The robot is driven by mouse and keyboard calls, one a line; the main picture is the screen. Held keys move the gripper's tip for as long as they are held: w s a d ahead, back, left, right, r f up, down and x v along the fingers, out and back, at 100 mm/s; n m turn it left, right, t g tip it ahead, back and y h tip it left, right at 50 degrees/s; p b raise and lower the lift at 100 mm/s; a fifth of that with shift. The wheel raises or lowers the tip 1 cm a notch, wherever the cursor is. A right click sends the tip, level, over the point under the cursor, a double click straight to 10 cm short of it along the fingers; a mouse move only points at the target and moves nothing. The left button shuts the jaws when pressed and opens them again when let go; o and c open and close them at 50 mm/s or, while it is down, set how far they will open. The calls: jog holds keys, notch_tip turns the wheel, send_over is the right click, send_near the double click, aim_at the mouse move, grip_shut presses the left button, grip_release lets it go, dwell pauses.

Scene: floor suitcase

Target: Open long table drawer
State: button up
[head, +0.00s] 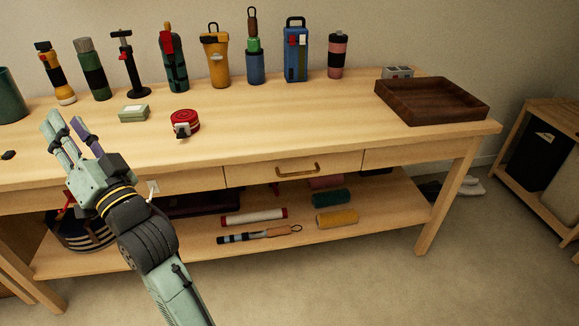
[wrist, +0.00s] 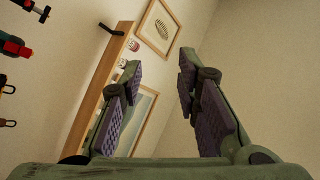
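The long wooden table (head: 330,135) spans the head view. A closed drawer (head: 250,172) with a brass bar handle (head: 297,171) sits in its front, right of centre. My gripper (head: 65,130) is raised at the table's left front, pointing up, well left of the handle and apart from it. In the wrist view my gripper (wrist: 160,95) shows its two purple-padded fingers spread wide with nothing between them. The wrist view looks toward the wall and shows no drawer. My arm hides part of the table's left front.
Several bottles and tools stand along the table's back. A red tape measure (head: 185,122), a small green box (head: 133,113) and a dark wooden tray (head: 431,100) rest on top. Rolls lie on the lower shelf (head: 375,205). The floor (head: 400,290) in front is clear.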

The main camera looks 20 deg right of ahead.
jog(key=w+d+f+m+g+h+p, duration=0.1)
jog(key=w+d+f+m+h, duration=0.15)
jog(key=d, duration=0.35)
jog(key=w+d+f+m+h, duration=0.1)
jog(key=d+f+m+h, duration=0.1)
jog(key=d+f+h, duration=0.3)
jog(key=w+d+f+m+g+p, duration=0.1)
jog(key=w+d+f+m, duration=0.15)
jog(key=d, duration=0.45)
jog(key=m+g+h+p, duration=0.2)
jog(key=m+g+h, duration=0.4)
jog(key=m, duration=0.5)
send_near(296, 174)
jog(key=shift+t+h, duration=0.25)
jog(key=shift+t, duration=0.25)
jog(key=x, duration=0.3)
jog(key=p+x, duration=0.1)
jog(key=x, duration=0.3)
jog(key=f+x, duration=0.1)
jog(key=x, duration=0.2)
jog(key=shift+w+f, duration=0.1)
jog(key=shift+w, duration=0.05)
jog(key=shift+c, duration=0.2)
grip_shut()
